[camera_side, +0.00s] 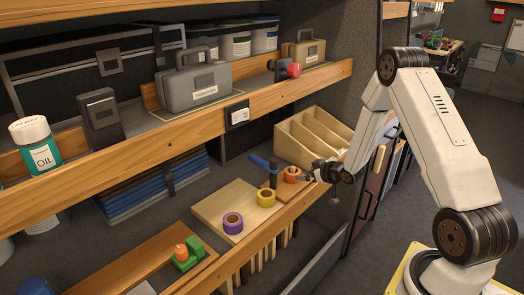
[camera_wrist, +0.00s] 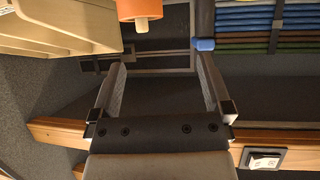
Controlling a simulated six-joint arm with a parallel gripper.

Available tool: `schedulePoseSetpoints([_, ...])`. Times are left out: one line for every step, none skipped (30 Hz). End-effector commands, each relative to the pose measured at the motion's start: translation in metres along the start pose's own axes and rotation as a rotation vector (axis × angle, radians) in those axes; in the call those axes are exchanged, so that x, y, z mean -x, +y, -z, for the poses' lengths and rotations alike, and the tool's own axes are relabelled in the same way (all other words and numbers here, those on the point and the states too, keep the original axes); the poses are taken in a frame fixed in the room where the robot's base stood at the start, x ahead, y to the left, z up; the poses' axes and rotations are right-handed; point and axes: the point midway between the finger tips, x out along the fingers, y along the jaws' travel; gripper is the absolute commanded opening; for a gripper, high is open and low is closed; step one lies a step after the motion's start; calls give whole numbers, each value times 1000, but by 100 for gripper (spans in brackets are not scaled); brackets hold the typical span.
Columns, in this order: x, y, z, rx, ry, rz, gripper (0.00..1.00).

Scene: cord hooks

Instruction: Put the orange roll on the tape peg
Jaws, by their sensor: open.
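The orange roll (camera_side: 292,174) stands on a wooden board at the back right of the lower shelf in the side view. At the top of the wrist view the orange roll (camera_wrist: 138,8) is cut by the frame edge, and a pale peg end (camera_wrist: 142,24) sticks out of its middle. The roll appears to be around this peg; its seating is hidden. My gripper (camera_side: 311,174) is just to the right of the roll. In the wrist view my gripper (camera_wrist: 160,65) has its fingers wide apart with nothing between them, and the roll lies beyond the fingertips.
A dark post with a blue arm (camera_side: 263,162) stands left of the roll. A yellow roll (camera_side: 266,198) and a purple roll (camera_side: 233,223) are nearer. A green piece with an orange top (camera_side: 187,256) is front left. A wooden sorter (camera_side: 305,137) stands behind; the upper shelf (camera_side: 170,130) overhangs.

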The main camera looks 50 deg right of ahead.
Motion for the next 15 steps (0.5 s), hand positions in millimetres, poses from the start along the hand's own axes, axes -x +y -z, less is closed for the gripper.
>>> schedulePoseSetpoints([3, -10, 9, 12, -27, 1, 100])
schedulePoseSetpoints([6, -16, 12, 17, -49, -1, 100])
schedulePoseSetpoints([9, -25, 17, 23, -78, -3, 100])
schedulePoseSetpoints([13, -31, 20, 28, -102, -6, 100])
schedulePoseSetpoints([16, -38, 23, 33, -126, -7, 100])
schedulePoseSetpoints([22, -46, 26, 38, -158, -8, 100])
schedulePoseSetpoints([26, -53, 29, 41, -180, -10, 100])
schedulePoseSetpoints([31, -60, 31, 45, -204, -9, 100])
schedulePoseSetpoints([38, -69, 33, 48, -236, -10, 100])
schedulePoseSetpoints([43, -76, 34, 50, -260, -10, 100])
schedulePoseSetpoints([49, -82, 36, 54, -282, -9, 100])
schedulePoseSetpoints([57, -92, 37, 56, -314, -8, 100])
schedulePoseSetpoints([63, -98, 38, 59, -338, -7, 100])
schedulePoseSetpoints([70, -106, 38, 61, -362, -5, 100])
schedulePoseSetpoints([79, -114, 39, 64, -393, -1, 100])
